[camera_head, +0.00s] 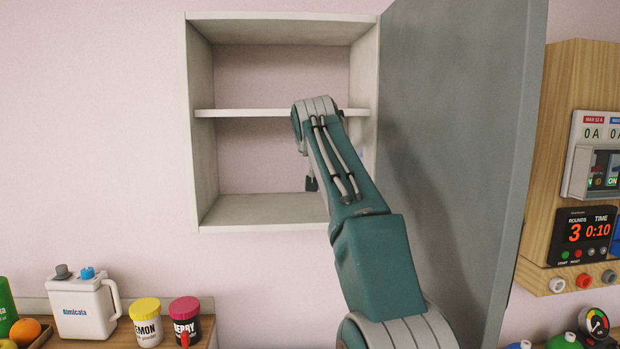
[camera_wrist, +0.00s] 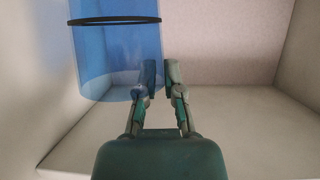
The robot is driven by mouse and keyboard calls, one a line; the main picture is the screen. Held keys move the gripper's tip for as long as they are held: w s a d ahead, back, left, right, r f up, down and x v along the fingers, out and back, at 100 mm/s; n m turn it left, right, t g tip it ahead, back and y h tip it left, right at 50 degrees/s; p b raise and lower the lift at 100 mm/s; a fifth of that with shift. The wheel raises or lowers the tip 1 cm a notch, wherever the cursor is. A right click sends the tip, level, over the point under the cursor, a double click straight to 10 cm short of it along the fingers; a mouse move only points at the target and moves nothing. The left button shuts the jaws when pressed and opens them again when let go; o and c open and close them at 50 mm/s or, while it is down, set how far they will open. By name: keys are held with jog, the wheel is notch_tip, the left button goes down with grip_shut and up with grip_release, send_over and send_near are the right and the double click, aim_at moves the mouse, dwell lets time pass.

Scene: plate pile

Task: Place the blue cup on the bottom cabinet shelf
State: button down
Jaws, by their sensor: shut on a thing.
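The blue cup (camera_wrist: 105,58) is translucent, with a black band around it, and fills the upper left of the wrist view. My gripper (camera_wrist: 160,72) is shut on the cup's right side; its left finger shows blue-tinted against the cup. I cannot tell whether the cup touches the shelf. In the head view, my arm reaches into the open cabinet's lower compartment, and the bottom shelf (camera_head: 250,211) shows bare to the left of the arm. The arm hides most of my gripper and the cup there. The bottom shelf is also in the wrist view (camera_wrist: 255,130).
A middle shelf (camera_head: 245,113) lies above the lower compartment. The grey cabinet door (camera_head: 455,150) stands open to the right of my arm. Below are a white jug (camera_head: 82,308), a yellow-lidded jar (camera_head: 146,320) and a pink-lidded jar (camera_head: 185,318).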

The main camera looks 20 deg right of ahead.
jog(key=shift+f, duration=1.55)
jog(key=shift+w+f, duration=0.15)
jog(key=shift+f, duration=1.3)
jog(key=c, duration=0.8)
grip_release()
jog(key=shift+f, duration=0.1)
jog(key=shift+o, duration=0.2)
jog(key=v, duration=1.2)
